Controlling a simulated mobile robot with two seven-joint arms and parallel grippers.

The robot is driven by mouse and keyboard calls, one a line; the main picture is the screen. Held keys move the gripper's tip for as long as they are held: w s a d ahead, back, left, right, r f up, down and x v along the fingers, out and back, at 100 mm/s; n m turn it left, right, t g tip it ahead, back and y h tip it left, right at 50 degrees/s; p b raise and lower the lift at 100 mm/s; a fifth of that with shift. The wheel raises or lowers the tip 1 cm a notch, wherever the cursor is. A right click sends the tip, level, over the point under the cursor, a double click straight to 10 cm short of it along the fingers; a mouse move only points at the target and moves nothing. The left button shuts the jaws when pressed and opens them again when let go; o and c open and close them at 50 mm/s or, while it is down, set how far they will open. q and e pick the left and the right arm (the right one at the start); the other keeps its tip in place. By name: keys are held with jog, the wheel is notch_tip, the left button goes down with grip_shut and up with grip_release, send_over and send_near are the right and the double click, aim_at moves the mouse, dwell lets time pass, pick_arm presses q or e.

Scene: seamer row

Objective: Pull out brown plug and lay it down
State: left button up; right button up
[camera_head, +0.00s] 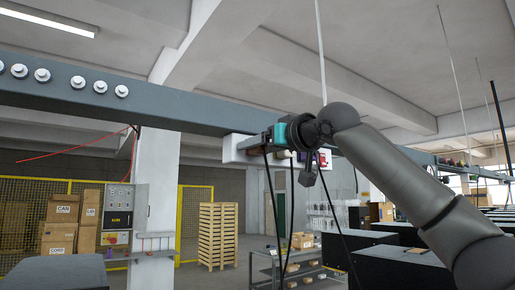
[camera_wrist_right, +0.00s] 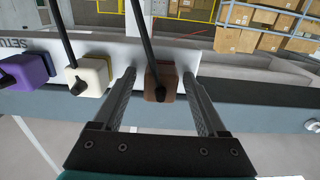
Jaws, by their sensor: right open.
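The brown plug (camera_wrist_right: 161,80) sits in the white socket strip (camera_wrist_right: 120,50), with a black cable running up from it in the wrist view. My right gripper (camera_wrist_right: 160,76) is open, with one finger on each side of the brown plug; I cannot tell whether either finger touches it. In the head view my right gripper (camera_head: 262,142) is up at the strip (camera_head: 232,152), and I cannot make out the brown plug there. My left gripper is not in view.
A cream plug (camera_wrist_right: 90,75) and a purple plug (camera_wrist_right: 27,70) sit beside the brown one, each with a black cable. The strip is on a long grey overhead beam (camera_head: 180,116). Below stand a grey cart (camera_head: 265,262) and wooden pallets (camera_head: 218,235).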

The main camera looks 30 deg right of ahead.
jog(key=shift+c, duration=0.3)
grip_shut()
dwell(0.4)
jog(key=shift+s, duration=0.1)
dwell(0.4)
jog(key=shift+s+b, duration=0.2)
jog(key=shift+b, duration=0.1)
jog(key=shift+s+d+b, duration=0.1)
jog(key=shift+s+b, duration=0.25)
jog(key=shift+s, duration=0.65)
jog(key=shift+s+d+b, duration=0.15)
jog(key=shift+s+b, duration=0.45)
jog(key=shift+s, duration=1.1)
